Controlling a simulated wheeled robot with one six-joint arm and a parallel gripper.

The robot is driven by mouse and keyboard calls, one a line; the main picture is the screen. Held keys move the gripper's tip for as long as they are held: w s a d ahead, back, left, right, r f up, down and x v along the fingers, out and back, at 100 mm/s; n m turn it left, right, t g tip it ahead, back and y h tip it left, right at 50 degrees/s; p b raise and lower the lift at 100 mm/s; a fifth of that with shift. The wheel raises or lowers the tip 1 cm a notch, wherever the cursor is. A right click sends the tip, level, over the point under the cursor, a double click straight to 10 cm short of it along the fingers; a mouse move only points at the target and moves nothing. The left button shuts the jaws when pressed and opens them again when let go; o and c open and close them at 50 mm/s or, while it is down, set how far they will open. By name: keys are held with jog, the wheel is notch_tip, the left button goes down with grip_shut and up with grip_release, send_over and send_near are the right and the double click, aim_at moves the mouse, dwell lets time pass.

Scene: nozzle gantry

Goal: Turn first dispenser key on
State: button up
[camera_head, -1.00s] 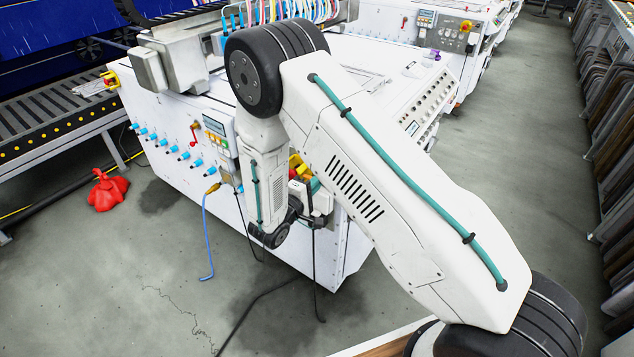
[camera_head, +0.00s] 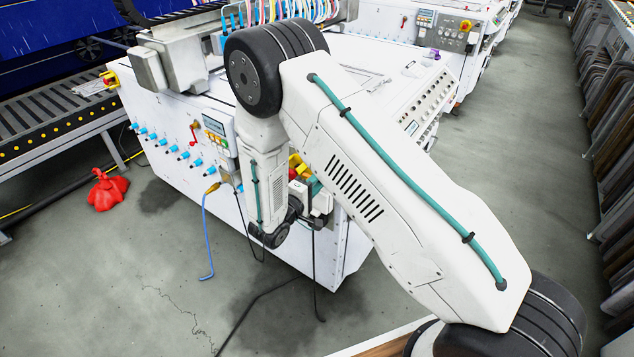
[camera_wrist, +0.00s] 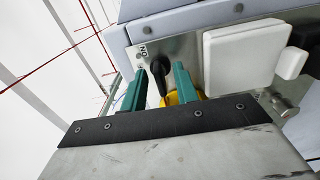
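In the wrist view, a black dispenser key (camera_wrist: 162,82) sits on a metal plate (camera_wrist: 183,57) with the label "ON" beside it. My gripper (camera_wrist: 160,69) has two teal fingers, one on each side of the key. The fingers are apart, with the key between them; the right finger is very close to it, and contact cannot be told. A yellow part (camera_wrist: 176,98) shows behind the fingers. In the head view my arm hides the key and most of the gripper at the near corner of the white machine (camera_head: 345,235).
A white box (camera_wrist: 238,56) is mounted right beside the key. Blue connectors, a small control panel (camera_head: 214,128) and a hanging blue cable (camera_head: 205,235) are on the machine's left side. A red object (camera_head: 107,190) lies on the floor. The floor in front is open.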

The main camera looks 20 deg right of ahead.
jog(key=shift+a, duration=0.1)
jog(key=v, duration=0.7)
jog(key=shift+s+a, duration=0.2)
jog(key=shift+s, duration=0.05)
